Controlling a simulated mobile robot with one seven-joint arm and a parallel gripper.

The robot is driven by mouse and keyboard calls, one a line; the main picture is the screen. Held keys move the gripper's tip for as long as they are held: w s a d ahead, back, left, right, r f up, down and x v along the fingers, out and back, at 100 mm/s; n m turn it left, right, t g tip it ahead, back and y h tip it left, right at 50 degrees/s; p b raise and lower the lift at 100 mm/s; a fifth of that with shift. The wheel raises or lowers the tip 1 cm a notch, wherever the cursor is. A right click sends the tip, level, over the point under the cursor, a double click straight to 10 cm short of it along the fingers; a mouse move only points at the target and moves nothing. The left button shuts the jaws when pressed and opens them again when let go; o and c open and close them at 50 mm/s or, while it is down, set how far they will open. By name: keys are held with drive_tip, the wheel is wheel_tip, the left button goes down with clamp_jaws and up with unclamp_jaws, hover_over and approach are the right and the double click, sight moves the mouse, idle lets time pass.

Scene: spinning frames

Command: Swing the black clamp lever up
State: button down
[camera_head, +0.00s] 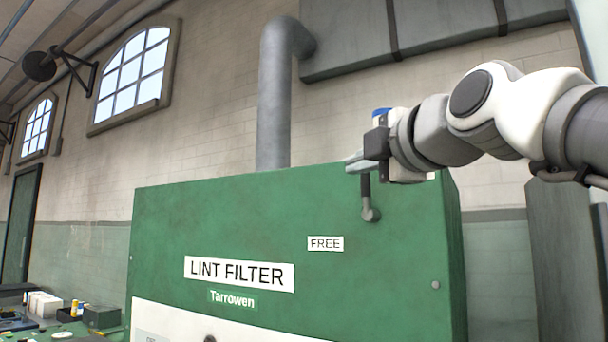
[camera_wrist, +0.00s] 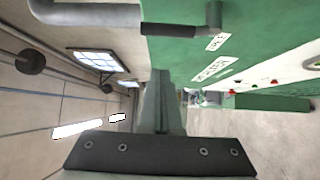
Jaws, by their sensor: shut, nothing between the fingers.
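The clamp lever has a black grip (camera_head: 366,187) and a grey pivot end (camera_head: 371,214) on the front of the green lint filter cabinet (camera_head: 220,220). The grip points up from the pivot. Its upper end is close under my gripper (camera_head: 353,162), which partly hides it in the head view. In the wrist view the lever (camera_wrist: 178,29) lies along the top edge, beyond and apart from my fingertips (camera_wrist: 161,76). My fingers are together and empty. I cannot tell from the head view whether they touch the lever.
A FREE label (camera_head: 325,244) and a LINT FILTER label (camera_head: 240,274) are on the cabinet front. A grey pipe (camera_head: 273,110) rises behind the cabinet. A bench with small items (camera_head: 62,318) is at lower left. The space left of my gripper above the cabinet is clear.

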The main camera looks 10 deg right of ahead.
drive_tip(key=shift+v, duration=1.2)
wheel_tip(320, 180, down, 26)
drive_tip(key=s+a+m+g+h, duration=0.1)
drive_tip(key=s+m+g+h, duration=0.15)
drive_tip(key=m+g, duration=0.55)
drive_tip(key=s+d+f+m+g+h, duration=0.1)
drive_tip(key=s+f+m, duration=0.3)
drive_tip(key=f, duration=0.3)
drive_tip(key=s+f+m+g+p, duration=0.15)
drive_tip(key=s+f+m, duration=0.25)
drive_tip(key=f, duration=0.4)
drive_tip(key=s+d+f+m+g+h, duration=0.1)
drive_tip(key=s+f+m+g, duration=0.1)
drive_tip(key=s+f+m, duration=0.4)
wheel_tip(320, 180, up, 12)
drive_tip(key=w+n+p, duration=0.1)
drive_tip(key=w+p, duration=0.1)
drive_tip(key=p, duration=1)
drive_tip(key=shift+a+n, duration=0.2)
drive_tip(key=shift+n, duration=0.1)
drive_tip(key=c, duration=1.6)
unclamp_jaws()
drive_tip(key=shift+f, duration=0.1)
